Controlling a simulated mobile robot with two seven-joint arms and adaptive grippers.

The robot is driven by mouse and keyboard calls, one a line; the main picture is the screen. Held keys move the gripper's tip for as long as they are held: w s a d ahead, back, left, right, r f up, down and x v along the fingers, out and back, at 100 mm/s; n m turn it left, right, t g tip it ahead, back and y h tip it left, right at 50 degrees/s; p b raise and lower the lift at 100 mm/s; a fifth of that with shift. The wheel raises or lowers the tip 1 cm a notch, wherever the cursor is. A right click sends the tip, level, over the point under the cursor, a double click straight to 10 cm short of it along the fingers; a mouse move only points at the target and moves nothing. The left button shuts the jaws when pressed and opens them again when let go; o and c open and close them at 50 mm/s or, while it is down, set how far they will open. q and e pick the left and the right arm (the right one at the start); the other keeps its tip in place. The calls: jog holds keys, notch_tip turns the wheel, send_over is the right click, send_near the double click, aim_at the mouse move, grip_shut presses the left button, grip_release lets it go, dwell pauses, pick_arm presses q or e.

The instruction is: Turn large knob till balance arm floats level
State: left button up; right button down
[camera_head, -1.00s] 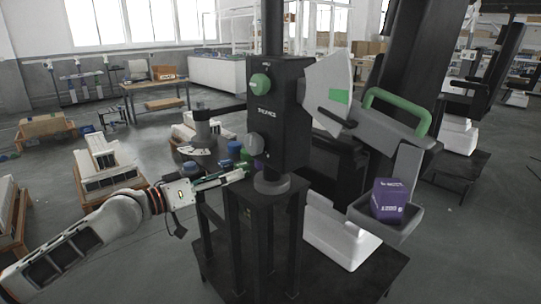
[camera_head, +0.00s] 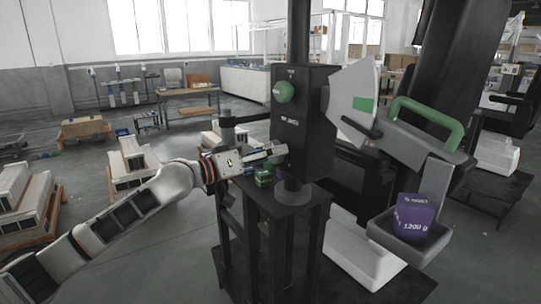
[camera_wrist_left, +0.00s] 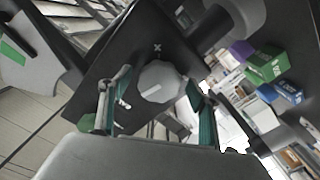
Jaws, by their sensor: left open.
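My left gripper (camera_head: 279,150) is at the box and hides the grey knob in the head view. In the left wrist view its open fingers (camera_wrist_left: 155,88) stand on either side of the knob; contact cannot be told. The grey balance arm (camera_head: 406,134) with a green handle slopes down to the right beside a white sector plate (camera_head: 352,92) with a green patch (camera_head: 363,104). My right gripper is out of view.
A purple weight (camera_head: 413,218) marked 1200 g sits in the grey pan (camera_head: 382,229) at the right. Small green boxes (camera_head: 263,178) lie on the black stand below my gripper; green and purple boxes show in the wrist view. A dark column rises behind the arm.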

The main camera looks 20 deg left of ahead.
pick_arm(q)
jog(key=shift+w, duration=0.1)
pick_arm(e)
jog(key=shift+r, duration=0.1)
pick_arm(q)
jog(key=c, duration=1.1)
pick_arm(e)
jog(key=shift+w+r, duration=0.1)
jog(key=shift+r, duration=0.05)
